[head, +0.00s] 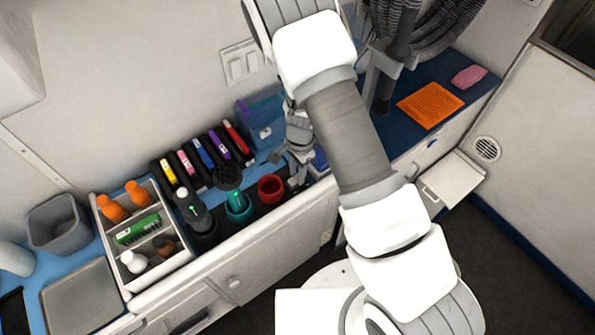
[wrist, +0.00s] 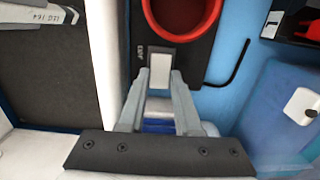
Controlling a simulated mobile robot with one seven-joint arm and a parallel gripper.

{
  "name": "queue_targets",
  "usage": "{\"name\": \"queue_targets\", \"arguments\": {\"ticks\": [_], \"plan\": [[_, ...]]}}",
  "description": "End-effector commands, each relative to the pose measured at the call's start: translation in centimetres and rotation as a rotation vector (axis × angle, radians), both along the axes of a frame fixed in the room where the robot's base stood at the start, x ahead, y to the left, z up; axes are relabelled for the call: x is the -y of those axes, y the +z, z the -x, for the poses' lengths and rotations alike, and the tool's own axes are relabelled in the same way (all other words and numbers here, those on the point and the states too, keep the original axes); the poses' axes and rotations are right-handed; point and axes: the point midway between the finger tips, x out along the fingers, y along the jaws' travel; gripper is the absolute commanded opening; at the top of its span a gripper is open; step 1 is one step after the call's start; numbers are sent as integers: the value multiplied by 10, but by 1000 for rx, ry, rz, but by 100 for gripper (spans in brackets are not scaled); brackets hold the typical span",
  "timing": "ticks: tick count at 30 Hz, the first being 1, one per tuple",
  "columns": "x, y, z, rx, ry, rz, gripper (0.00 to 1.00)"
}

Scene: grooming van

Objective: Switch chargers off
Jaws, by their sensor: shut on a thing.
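A black charger base (head: 254,214) lies along the front of the blue counter. On it are an empty red cup (head: 271,188), a teal cup (head: 238,208) holding a dark-headed tool (head: 229,178), and a dark cup holding a grey tool (head: 190,208). In the wrist view the red cup (wrist: 187,14) is just beyond my fingertips. A small white rectangular switch (wrist: 160,58) stands on the black base, with small lettering beside it. In the head view my gripper (head: 296,180) is right of the red cup, partly hidden by my arm.
A white divided tray (head: 150,285) with bottles is left of the cups. A row of coloured items in black holders (head: 205,160) stands behind. A blue box (head: 262,120) is near my gripper. Wall switches (head: 243,65) are above. An orange sheet (head: 430,103) lies at right.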

Motion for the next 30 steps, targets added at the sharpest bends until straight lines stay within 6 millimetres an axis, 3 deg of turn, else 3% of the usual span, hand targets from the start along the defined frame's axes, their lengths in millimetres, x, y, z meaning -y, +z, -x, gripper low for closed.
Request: {"name": "queue_targets", "arguments": {"ticks": [2, 3, 8, 20, 23, 30], "plan": [[1, 0, -1, 1, -1, 0, 0], [1, 0, -1, 1, -1, 0, 36], [1, 0, 0, 1, 0, -1, 62], [0, 9, -1, 3, 1, -1, 62], [1, 23, -2, 4, 2, -1, 62], [3, 78, -4, 5, 3, -2, 62]]}}
